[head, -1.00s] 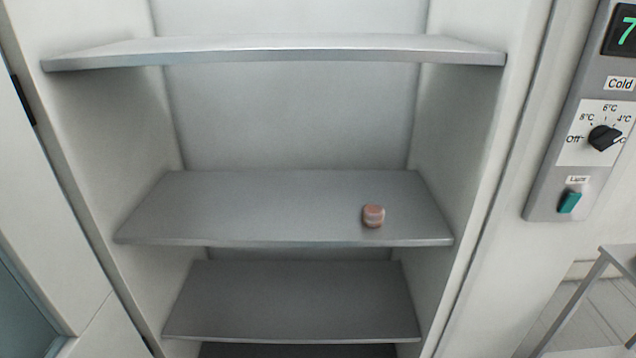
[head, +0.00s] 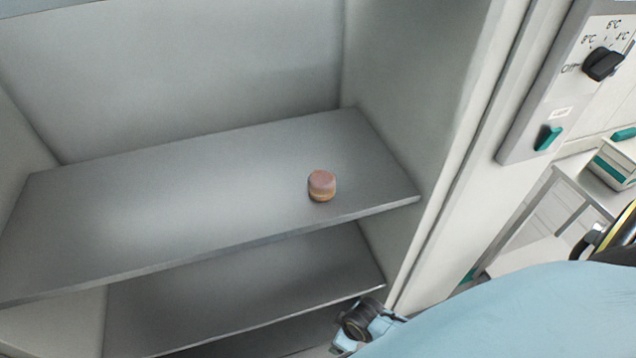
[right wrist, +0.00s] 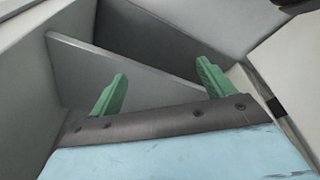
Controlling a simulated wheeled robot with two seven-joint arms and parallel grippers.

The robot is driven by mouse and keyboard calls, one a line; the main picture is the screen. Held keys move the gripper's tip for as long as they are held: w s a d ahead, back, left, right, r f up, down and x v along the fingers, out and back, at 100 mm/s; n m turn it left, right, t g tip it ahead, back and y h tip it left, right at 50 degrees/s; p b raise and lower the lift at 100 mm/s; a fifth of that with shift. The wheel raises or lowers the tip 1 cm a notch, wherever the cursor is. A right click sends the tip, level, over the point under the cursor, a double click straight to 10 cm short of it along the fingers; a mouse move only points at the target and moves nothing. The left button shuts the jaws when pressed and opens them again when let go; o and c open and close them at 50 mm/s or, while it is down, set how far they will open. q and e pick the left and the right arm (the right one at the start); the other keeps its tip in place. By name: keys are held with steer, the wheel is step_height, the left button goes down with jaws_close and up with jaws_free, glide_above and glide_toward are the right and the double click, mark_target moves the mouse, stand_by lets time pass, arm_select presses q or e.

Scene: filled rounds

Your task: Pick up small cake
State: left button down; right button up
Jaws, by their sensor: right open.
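The small cake (head: 321,186) is a short round piece, pinkish on top and tan at the bottom. It stands upright near the front right of the middle shelf (head: 150,215) in the head view. My right gripper (right wrist: 160,85) shows in the right wrist view with its two green fingers spread apart and nothing between them. The cake is not visible in the right wrist view. My light blue right arm comes in at the lower right of the head view, below and to the right of the cake. My left gripper is not in view.
The cabinet's right side wall (head: 400,120) rises close to the cake. A lower shelf (head: 250,290) lies underneath. A control panel (head: 575,85) with a knob is at right, above a white table (head: 530,215). The shelf left of the cake is clear.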

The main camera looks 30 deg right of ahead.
mark_target(322, 177)
steer(key=w+a+r+n, duration=0.2)
steer(key=w+r+n, duration=0.2)
steer(key=r, duration=0.7)
steer(key=w+a+r+n+y, duration=0.1)
steer(key=w+r+n, duration=0.4)
steer(key=r, duration=0.6)
steer(key=w+a+r+n, duration=0.3)
steer(key=w+r+n, duration=0.2)
steer(key=r+n, duration=0.3)
steer(key=shift+a+r+n+g, duration=0.15)
steer(key=shift+a+r, duration=0.05)
steer(key=shift+r, duration=0.8)
steer(key=shift+a+r+n+g, duration=0.15)
steer(key=shift+a+r, duration=0.05)
steer(key=shift+r, duration=0.75)
steer(key=w+d+r+n, duration=0.1)
steer(key=w+d+n, duration=0.1)
steer(key=w+d+r+n, duration=0.1)
steer(key=d+r, duration=0.1)
steer(key=shift+w+r+n+g+h, duration=0.15)
steer(key=shift+w+n+g+h, duration=0.15)
steer(key=shift+w+n, duration=0.1)
steer(key=w+d+r+n+g+h, duration=0.1)
steer(key=w+d+r+n, duration=0.35)
steer(key=d+r, duration=0.45)
step_height(322, 177, down, 8)
steer(key=shift+f+b, duration=0.1)
steer(key=shift+b, duration=0.4)
steer(key=f, duration=0.5)
steer(key=shift+d, duration=0.3)
